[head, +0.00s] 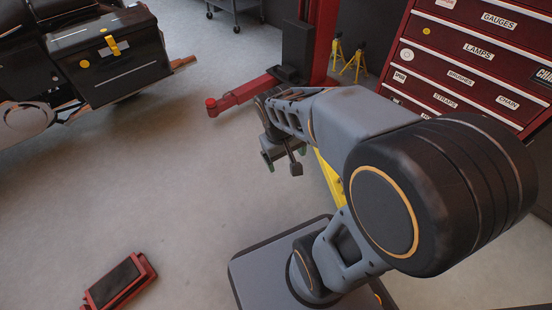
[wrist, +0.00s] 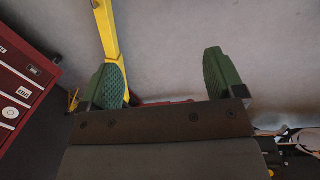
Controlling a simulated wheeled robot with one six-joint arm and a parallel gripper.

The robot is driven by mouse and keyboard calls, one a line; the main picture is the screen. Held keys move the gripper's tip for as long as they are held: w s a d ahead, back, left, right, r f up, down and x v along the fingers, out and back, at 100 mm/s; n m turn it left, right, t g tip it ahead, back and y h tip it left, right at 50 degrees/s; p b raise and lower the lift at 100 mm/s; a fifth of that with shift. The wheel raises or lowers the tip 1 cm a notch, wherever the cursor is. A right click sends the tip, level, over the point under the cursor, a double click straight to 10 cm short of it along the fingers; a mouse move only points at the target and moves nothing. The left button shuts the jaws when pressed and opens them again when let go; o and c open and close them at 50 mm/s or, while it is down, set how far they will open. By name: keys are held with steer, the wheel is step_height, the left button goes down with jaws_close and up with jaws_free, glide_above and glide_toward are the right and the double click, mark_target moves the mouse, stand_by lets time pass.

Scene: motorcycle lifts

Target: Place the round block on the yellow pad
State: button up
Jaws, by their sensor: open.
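My gripper (head: 284,166) hangs in the middle of the head view, above the floor and in front of the red lift post. I cannot make out a round block in either view. I cannot make out a yellow pad either; the yellow bar (head: 329,178) partly hidden behind my arm is long and narrow, and a yellow bar (wrist: 106,30) also shows in the wrist view.
A red lift post (head: 322,40) with a low red arm (head: 243,94) stands behind my gripper. A red drawer cabinet (head: 470,70) is at the right, yellow stands (head: 355,62) behind. A motorcycle with a black case (head: 108,60) is at left. A red creeper-like item (head: 118,282) lies front left.

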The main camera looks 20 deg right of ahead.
steer(key=s+a+r+t, duration=0.1)
steer(key=a, duration=0.1)
steer(key=s+a+r+t+y, duration=0.1)
steer(key=r+t, duration=0.1)
steer(key=shift+s+a+m+y, duration=0.1)
steer(key=shift+a+m+y, duration=0.2)
steer(key=shift+a+m, duration=0.1)
steer(key=w+r+m+t+p, duration=0.2)
steer(key=w+r+p, duration=0.1)
steer(key=r+p, duration=0.9)
steer(key=w+r+m+t+p, duration=0.25)
steer(key=r+p, duration=0.55)
steer(key=r, duration=0.8)
steer(key=w+r+m+t+p, duration=0.15)
steer(key=w+r+p, duration=0.25)
steer(key=r+p, duration=0.8)
steer(key=s+n+g+p, duration=0.4)
steer(key=s+n+p, duration=0.1)
steer(key=s, duration=0.3)
steer(key=shift+s+a+r+g+p, duration=0.25)
steer(key=shift+s+r+g+p, duration=0.05)
steer(key=shift+r+p, duration=0.1)
